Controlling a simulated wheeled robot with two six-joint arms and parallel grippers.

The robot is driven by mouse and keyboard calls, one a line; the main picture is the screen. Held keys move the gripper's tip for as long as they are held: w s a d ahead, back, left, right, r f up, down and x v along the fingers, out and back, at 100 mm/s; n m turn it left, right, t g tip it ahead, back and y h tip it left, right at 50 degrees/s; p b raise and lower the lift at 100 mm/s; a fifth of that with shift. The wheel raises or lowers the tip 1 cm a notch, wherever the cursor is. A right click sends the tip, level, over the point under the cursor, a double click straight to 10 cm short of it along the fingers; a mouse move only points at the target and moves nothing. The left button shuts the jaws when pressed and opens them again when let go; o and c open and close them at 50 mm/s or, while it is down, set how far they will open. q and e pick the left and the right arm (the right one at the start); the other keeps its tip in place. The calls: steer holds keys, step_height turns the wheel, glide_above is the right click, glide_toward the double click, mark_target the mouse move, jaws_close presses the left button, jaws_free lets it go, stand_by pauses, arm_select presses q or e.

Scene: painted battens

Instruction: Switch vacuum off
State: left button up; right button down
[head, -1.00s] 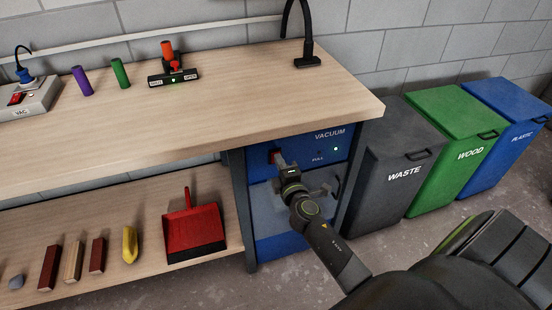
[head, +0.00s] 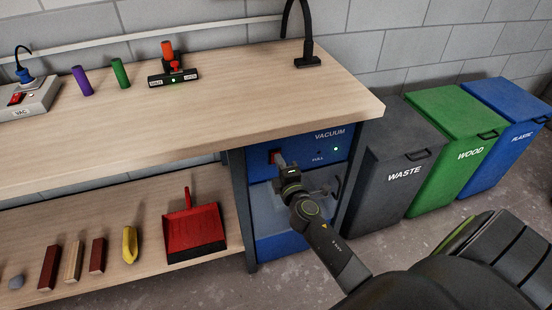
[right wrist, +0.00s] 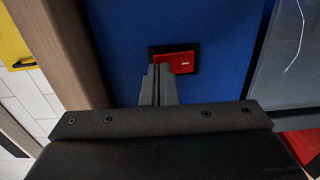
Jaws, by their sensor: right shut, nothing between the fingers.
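The blue vacuum unit (head: 312,143) stands under the right end of the workbench. Its red rocker switch (head: 273,157) is on the left of the front panel; it also shows in the right wrist view (right wrist: 182,64) in a black frame. A small light (head: 336,149) on the panel glows pale green. My right gripper (head: 280,160) is shut and empty, with its fingertips at the switch. In the right wrist view its fingertips (right wrist: 158,68) overlap the left part of the switch; I cannot tell whether they touch. My left gripper is not in view.
The bench top (head: 230,105) overhangs the vacuum. A bench leg (head: 238,205) stands just left of it, and the grey waste bin (head: 385,185) just right. A red dustpan (head: 193,228) lies on the lower shelf. A power box (head: 28,98) sits at the bench's far left.

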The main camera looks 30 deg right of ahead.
steer(key=shift+w+d, duration=0.1)
steer(key=shift+w, duration=0.3)
stand_by(0.6)
steer(key=v, duration=0.7)
stand_by(0.5)
stand_by(0.4)
steer(key=s+f+m+g+p, duration=0.1)
steer(key=s+f+m+g, duration=0.3)
steer(key=f, duration=0.5)
steer(key=s+f+m+g+y+p, duration=0.1)
steer(key=s+f+g, duration=0.1)
steer(key=s+f, duration=0.6)
steer(key=s+f+m+g+p, duration=0.1)
steer(key=s+f+m+g, duration=0.2)
steer(key=f, duration=0.8)
steer(key=s+a+f+m+g+y+p, duration=0.1)
steer(key=s+f+m+g, duration=0.2)
steer(key=s, duration=1.1)
steer(key=s+a+f+m+g+y+p, duration=0.1)
steer(key=s+f+m+g, duration=0.3)
steer(key=s+f, duration=0.5)
steer(key=s+m, duration=0.1)
steer(key=s, duration=0.4)
steer(key=shift+f+p, duration=0.2)
steer(key=shift+p, duration=0.15)
